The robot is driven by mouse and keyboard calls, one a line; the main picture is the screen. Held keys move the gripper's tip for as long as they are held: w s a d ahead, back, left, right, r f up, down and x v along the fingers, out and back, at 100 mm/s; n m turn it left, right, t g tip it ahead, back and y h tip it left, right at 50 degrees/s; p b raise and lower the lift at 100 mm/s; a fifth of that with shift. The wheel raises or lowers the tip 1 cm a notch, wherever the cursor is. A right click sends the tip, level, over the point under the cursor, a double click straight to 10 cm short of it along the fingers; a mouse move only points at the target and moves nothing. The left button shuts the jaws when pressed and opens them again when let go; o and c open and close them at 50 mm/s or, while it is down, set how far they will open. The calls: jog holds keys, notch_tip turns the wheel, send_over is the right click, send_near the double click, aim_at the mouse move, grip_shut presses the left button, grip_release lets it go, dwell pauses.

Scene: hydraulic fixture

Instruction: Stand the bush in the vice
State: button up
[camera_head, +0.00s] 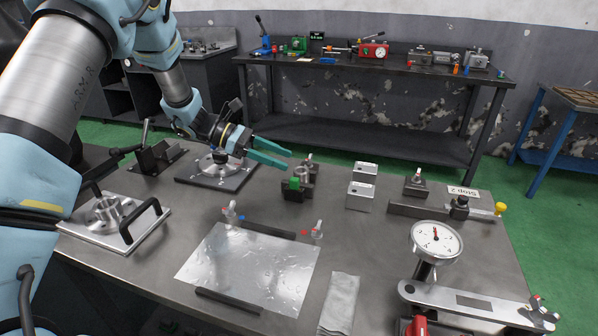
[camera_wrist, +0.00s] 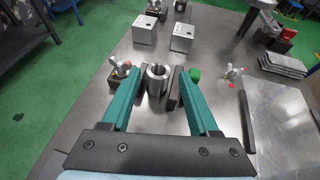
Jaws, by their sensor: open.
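The bush (camera_head: 302,172) is a short metal cylinder with a bored hole. It stands upright between the two dark jaws of the small vice (camera_head: 304,189), which has a green knob in front. The wrist view shows the bush (camera_wrist: 157,82) between the dark jaws (camera_wrist: 174,92), its bore facing up. My gripper (camera_head: 288,161) is open and empty, its teal fingers spread just left of the bush in the head view. In the wrist view my gripper (camera_wrist: 157,72) has one finger on either side of the vice. I cannot tell whether the bush touches both jaws.
Two pale blocks (camera_head: 361,195) stand right of the vice. A clear sheet (camera_head: 248,266) lies in front with clamps at its edge. A round flanged fixture (camera_head: 218,168) is behind my wrist at left. A dial gauge (camera_head: 436,240) stands at right.

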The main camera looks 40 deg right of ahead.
jog(key=shift+b+v, duration=0.3)
jog(key=shift+v, duration=1.25)
jog(key=w+a+r+n+t+h, duration=0.2)
jog(key=w+a+r+n+t, duration=0.1)
jog(key=w+n+t, duration=0.45)
jog(key=w+a+r+n+t+h, duration=0.1)
jog(key=w+a+r+n+t, duration=0.25)
jog(key=w+n, duration=0.65)
jog(key=w+a+n+t+y, duration=0.4)
jog(key=a+n+t, duration=0.2)
jog(key=a+n, duration=0.65)
jog(key=s+a+f+n+g+y, duration=0.15)
jog(key=s+a+n+y, duration=0.25)
jog(key=a+n, duration=0.55)
jog(key=s+a+f+n+t+y, duration=0.1)
jog(key=s+a+f+n+y, duration=0.15)
jog(key=a+n, duration=0.65)
jog(key=s+a+n+g+y, duration=0.1)
jog(key=s+a+n+g, duration=0.1)
jog(key=s+n, duration=0.5)
jog(key=s+a+f+n+g, duration=0.1)
jog(key=s+a+n+g, duration=0.2)
jog(key=s+n, duration=0.3)
jog(key=s, duration=0.4)
jog(key=shift+f+n+y, duration=0.2)
jog(key=shift+n+y, duration=0.15)
